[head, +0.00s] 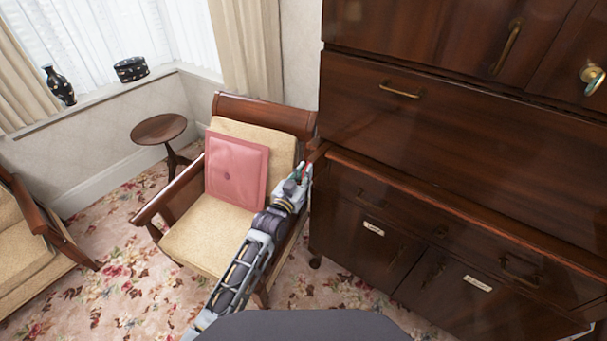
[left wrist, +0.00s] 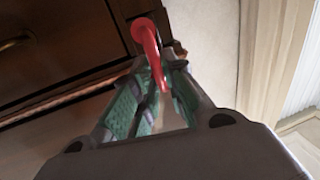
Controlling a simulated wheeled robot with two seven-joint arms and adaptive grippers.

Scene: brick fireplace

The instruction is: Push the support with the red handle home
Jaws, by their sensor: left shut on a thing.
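The red handle (left wrist: 149,42) shows large in the left wrist view, fixed to the dark wooden front of its support (left wrist: 139,8). In the head view only a small bit of red shows at my fingertips. My left gripper (head: 301,174) is at the left front corner of the dark wooden cabinet (head: 440,135). In the left wrist view its green-padded fingers (left wrist: 152,95) are shut around the lower end of the red handle. How far the support stands out from the cabinet is hard to tell. My right gripper is not in view.
An armchair (head: 212,243) with a pink cushion (head: 236,170) stands beneath and left of my left arm, close to the cabinet. A small round table (head: 159,128) stands behind it. Two labelled cabinet doors are at lower right. Flowered carpet (head: 110,290) is free at lower left.

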